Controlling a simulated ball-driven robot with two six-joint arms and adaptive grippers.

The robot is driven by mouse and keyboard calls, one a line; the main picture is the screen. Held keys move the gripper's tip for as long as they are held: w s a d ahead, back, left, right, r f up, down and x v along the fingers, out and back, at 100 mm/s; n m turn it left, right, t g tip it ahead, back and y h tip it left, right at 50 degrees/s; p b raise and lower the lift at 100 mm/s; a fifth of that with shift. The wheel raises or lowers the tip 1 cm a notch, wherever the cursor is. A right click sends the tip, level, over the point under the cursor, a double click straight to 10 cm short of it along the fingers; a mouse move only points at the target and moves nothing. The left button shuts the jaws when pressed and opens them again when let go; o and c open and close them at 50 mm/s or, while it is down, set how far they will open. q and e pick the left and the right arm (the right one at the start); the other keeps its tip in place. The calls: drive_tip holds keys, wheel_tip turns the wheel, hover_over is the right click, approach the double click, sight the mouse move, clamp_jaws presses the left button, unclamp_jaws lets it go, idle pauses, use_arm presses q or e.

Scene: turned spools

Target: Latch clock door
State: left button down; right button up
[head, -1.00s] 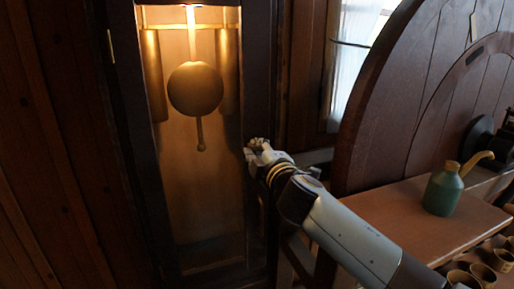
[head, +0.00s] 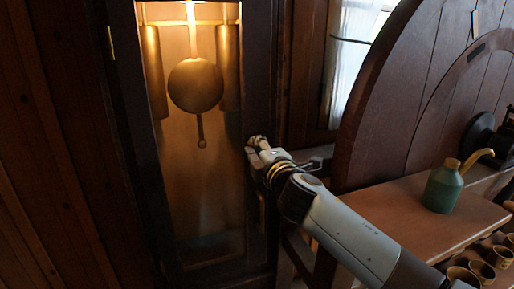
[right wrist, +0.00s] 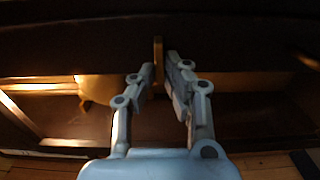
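The clock door (head: 258,105) is a tall dark wooden frame around a glass pane, with a brass pendulum (head: 195,86) behind it. It looks closed or nearly so; I cannot tell whether it sits flush. My right gripper (head: 256,141) is at the door's right side, about mid-height. In the right wrist view its two fingers (right wrist: 160,70) are apart, one on each side of a small upright brass latch (right wrist: 158,52). A gap shows between the fingers, and I cannot tell whether either touches the latch. The latch is hidden behind the gripper in the head view. My left gripper is not in view.
A large dark wooden wheel (head: 375,110) stands right of my right arm. A bench (head: 420,225) holds a green oil can (head: 443,188), with several spools (head: 482,270) below it. A brass hinge (head: 110,42) shows on the clock's left side.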

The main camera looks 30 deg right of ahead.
drive_tip(key=o, duration=0.4)
drive_tip(key=shift+o, duration=0.2)
drive_tip(key=v, duration=1.2)
drive_tip(key=shift+f, duration=0.15)
